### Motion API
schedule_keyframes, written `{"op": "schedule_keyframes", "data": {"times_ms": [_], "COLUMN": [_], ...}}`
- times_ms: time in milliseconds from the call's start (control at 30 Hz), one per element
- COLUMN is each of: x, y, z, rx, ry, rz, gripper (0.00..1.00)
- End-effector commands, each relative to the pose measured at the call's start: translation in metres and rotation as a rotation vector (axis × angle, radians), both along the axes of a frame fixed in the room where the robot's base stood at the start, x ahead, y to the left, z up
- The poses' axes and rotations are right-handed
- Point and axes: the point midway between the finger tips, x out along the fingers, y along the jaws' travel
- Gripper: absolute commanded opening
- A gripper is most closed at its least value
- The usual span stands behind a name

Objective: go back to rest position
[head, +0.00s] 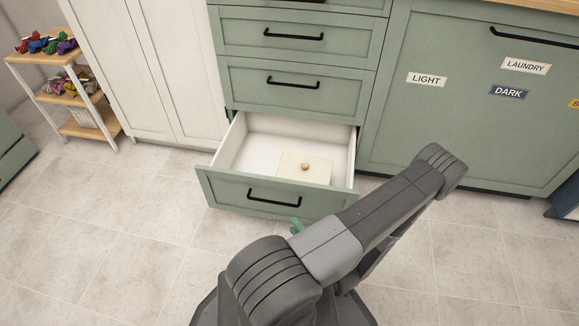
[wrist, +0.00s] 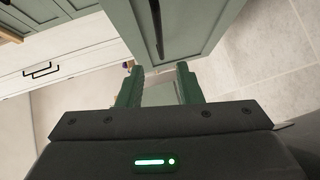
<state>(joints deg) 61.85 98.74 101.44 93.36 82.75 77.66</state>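My gripper (wrist: 158,72) has its two green fingers spread apart, with nothing visibly held between them. In the head view only a green finger (head: 297,226) shows beside my arm, just in front of the pulled-out bottom drawer (head: 275,195); the rest is hidden by my arm. In the wrist view, a green front with a black handle (wrist: 157,30) lies just beyond the fingertips; I cannot tell whether they touch it.
The open drawer holds a flat cream item (head: 318,168) with a small tan round thing (head: 305,166) on it. Closed drawers (head: 294,88) are above. A shelf rack (head: 75,130) with coloured cloths stands left. A panel labelled LIGHT (head: 427,80) and DARK (head: 509,92) is right. Floor (head: 110,240) at left is clear.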

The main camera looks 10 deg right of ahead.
Motion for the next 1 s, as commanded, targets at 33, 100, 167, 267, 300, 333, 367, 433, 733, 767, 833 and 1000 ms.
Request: {"op": "schedule_keyframes", "data": {"times_ms": [33, 100, 167, 267, 300, 333, 367, 433, 733, 767, 833, 1000], "x": [0.0, 0.0, 0.0, 0.002, 0.004, 0.006, 0.008, 0.013, 0.041, 0.044, 0.051, 0.069], "y": [0.0, 0.0, 0.0, 0.001, 0.002, 0.003, 0.004, 0.007, 0.022, 0.024, 0.028, 0.037], "z": [0.0, 0.0, 0.0, -0.001, -0.001, -0.001, -0.002, -0.003, -0.008, -0.008, -0.009, -0.012], "rx": [0.0, 0.0, 0.0, 0.0, 0.0, 0.0, 0.001, 0.0, 0.0, 0.0, 0.0, -0.002], "ry": [0.0, 0.0, 0.0, 0.0, 0.0, 0.0, 0.0, -0.001, 0.0, 0.0, 0.0, -0.002], "rz": [0.0, 0.0, 0.0, 0.001, 0.001, 0.002, 0.003, 0.004, 0.005, 0.005, 0.005, 0.005], "gripper": [0.32, 0.32, 0.32, 0.32, 0.32, 0.32, 0.32, 0.32, 0.32, 0.32, 0.32, 0.32]}}
